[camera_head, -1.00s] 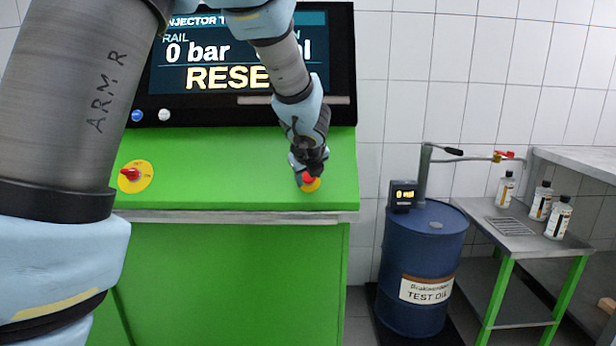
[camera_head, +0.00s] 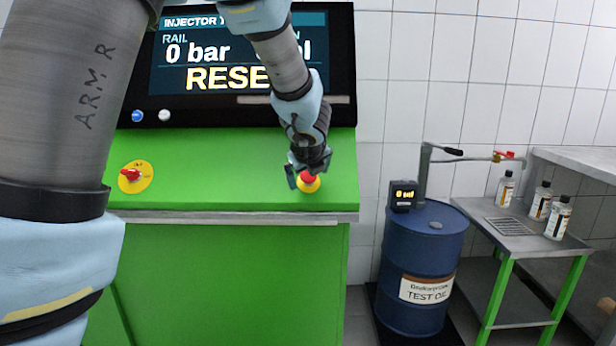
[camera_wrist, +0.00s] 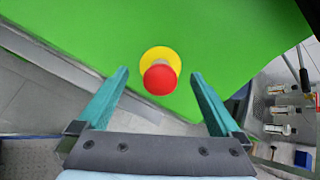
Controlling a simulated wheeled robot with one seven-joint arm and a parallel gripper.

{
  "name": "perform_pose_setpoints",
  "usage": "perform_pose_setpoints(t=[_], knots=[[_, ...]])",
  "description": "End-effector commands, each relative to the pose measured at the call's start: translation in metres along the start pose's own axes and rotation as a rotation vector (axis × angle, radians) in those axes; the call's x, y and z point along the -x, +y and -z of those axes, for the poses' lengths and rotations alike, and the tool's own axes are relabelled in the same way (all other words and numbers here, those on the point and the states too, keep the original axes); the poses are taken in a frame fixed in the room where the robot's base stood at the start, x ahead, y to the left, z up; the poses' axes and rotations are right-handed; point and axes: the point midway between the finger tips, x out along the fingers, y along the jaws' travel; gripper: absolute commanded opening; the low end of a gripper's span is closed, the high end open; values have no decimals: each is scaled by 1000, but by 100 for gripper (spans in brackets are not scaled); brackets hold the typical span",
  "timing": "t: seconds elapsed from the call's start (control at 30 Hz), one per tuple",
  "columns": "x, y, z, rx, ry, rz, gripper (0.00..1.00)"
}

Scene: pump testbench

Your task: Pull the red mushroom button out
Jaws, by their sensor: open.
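The red mushroom button (camera_head: 307,177) sits on a yellow disc (camera_head: 313,187) on the sloped green panel, near its front right corner. In the wrist view the red button (camera_wrist: 160,79) lies ahead of my gripper (camera_wrist: 159,78), roughly midway between the two teal fingers, with the yellow disc (camera_wrist: 158,53) behind it. The fingers are spread wide and do not touch the button. In the head view my gripper (camera_head: 308,172) is just above and around the button, and its fingers partly cover the panel there.
A red rotary switch (camera_head: 131,175) on a yellow plate is at the panel's left. The screen (camera_head: 240,55) behind reads RAIL 0 bar and part of RESE. A blue oil drum (camera_head: 425,250) and a steel table (camera_head: 510,226) with bottles stand to the right.

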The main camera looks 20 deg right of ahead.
Motion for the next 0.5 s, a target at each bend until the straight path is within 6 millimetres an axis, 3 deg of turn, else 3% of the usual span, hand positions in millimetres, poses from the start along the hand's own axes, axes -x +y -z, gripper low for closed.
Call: perform_pose_setpoints(t=[0.5], knots=[[42, -1, -2, 0, 0, 2, 100]])
